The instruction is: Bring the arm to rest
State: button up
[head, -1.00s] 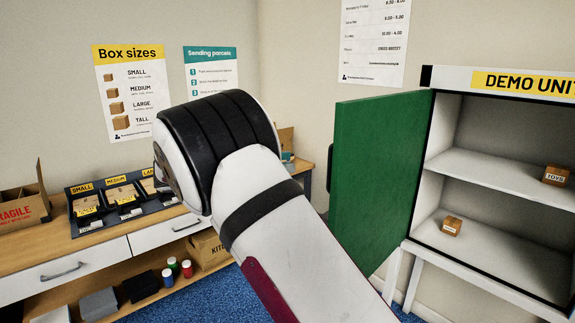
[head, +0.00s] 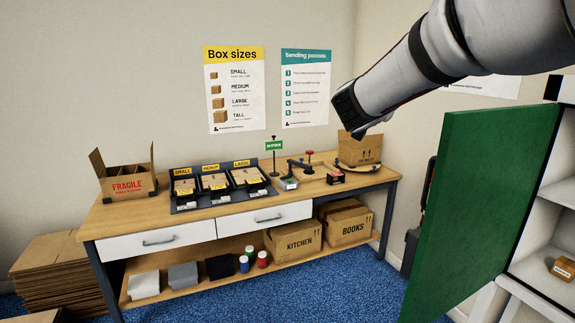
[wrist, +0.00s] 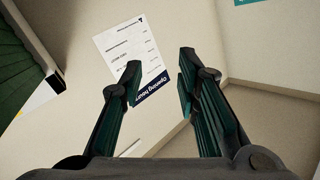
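My gripper (wrist: 157,78) shows in the wrist view with its two dark fingers spread apart and nothing between them. Beyond the fingers are the bare wall and an upside-down opening hours notice (wrist: 132,52). In the head view my arm reaches in from the upper right, in front of the wall and above the right end of the workbench (head: 150,208). The fingers cannot be made out in the head view.
The green door (head: 470,210) of the demo cabinet (head: 545,265) stands open at the right. A small carton (head: 563,268) sits on a cabinet shelf. The bench holds a FRAGILE box (head: 128,187) and a sorting rack (head: 205,206). Flattened cartons (head: 60,270) lie at left.

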jog(key=s+a+f+n+g+y, duration=0.1)
jog(key=s+a+f+n+y, duration=0.3)
jog(key=s, duration=0.4)
jog(key=s+a+f+n+g+y, duration=0.15)
jog(key=s+a+n+y, duration=0.25)
jog(key=s+y, duration=0.4)
jog(key=s+d+f+g+h, duration=0.1)
jog(key=s+f+g, duration=0.1)
jog(key=s+f, duration=0.3)
jog(key=s+d+f+n+g+h, duration=0.1)
jog(key=s+f, duration=0.4)
jog(key=s, duration=0.8)
jog(key=s+d+f+n+g+h, duration=0.1)
jog(key=s+d+f+g, duration=0.2)
jog(key=s, duration=0.7)
notch_tip(320, 180, down, 3)
jog(key=shift+r+g+h, duration=0.2)
jog(key=shift+g+h, duration=0.1)
jog(key=shift+g, duration=0.95)
